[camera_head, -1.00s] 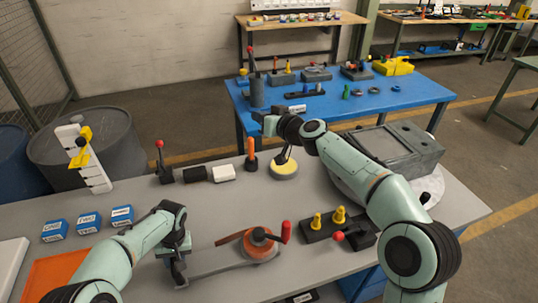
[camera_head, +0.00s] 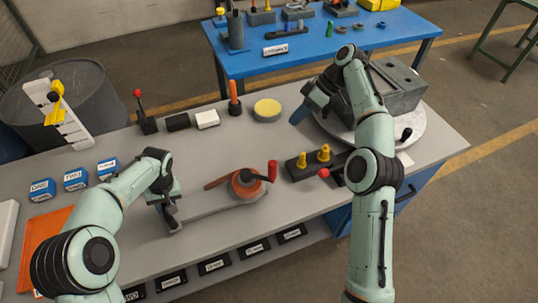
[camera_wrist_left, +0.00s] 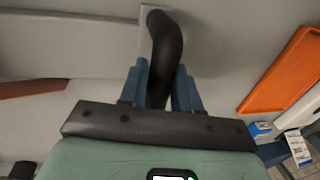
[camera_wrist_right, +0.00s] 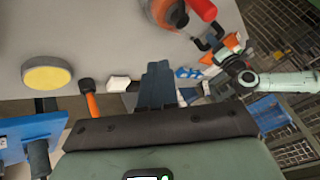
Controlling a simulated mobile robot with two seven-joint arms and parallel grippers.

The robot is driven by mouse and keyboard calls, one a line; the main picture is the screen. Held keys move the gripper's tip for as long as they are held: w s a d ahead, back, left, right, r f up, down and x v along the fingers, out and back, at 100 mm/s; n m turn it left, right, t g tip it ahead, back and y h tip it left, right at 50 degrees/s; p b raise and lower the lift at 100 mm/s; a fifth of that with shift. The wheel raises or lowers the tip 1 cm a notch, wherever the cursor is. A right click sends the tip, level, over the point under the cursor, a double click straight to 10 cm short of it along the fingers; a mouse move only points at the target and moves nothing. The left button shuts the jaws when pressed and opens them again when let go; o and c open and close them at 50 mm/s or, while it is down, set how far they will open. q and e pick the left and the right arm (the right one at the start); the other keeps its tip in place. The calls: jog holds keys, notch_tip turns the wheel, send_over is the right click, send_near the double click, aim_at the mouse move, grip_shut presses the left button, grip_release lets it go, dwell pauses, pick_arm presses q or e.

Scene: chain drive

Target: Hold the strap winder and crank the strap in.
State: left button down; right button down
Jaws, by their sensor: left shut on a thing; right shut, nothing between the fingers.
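The strap winder (camera_head: 247,184) lies on the grey bench, with an orange round body, a brown-orange bar and an upright red crank knob (camera_head: 272,171). A flat grey strip (camera_head: 208,204) runs from it to a black curved handle (camera_wrist_left: 165,50). My left gripper (camera_head: 168,207) is shut on that handle, which stands between its blue fingers in the left wrist view. My right gripper (camera_head: 299,114) is shut and empty, well behind and right of the winder. The winder's orange body (camera_wrist_right: 166,14) and red knob (camera_wrist_right: 203,9) show at the top of the right wrist view.
A black block with two yellow pegs (camera_head: 324,154) and a red-knobbed lever (camera_head: 323,173) stands right of the winder. A grey box (camera_head: 392,88) on a round plate is beside my right gripper. A yellow disc (camera_head: 267,108) and an orange-handled tool (camera_head: 233,95) stand behind.

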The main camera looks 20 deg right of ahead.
jog(key=s+a+f+g, duration=0.1)
jog(key=s+a+f, duration=0.4)
jog(key=a+f, duration=0.2)
jog(key=shift+s+a+f, duration=0.15)
jog(key=shift+s+f, duration=0.05)
jog(key=shift+f, duration=0.65)
jog(key=shift+s+a+m, duration=0.15)
jog(key=shift+s+m, duration=0.25)
jog(key=shift+s, duration=0.05)
dwell(0.4)
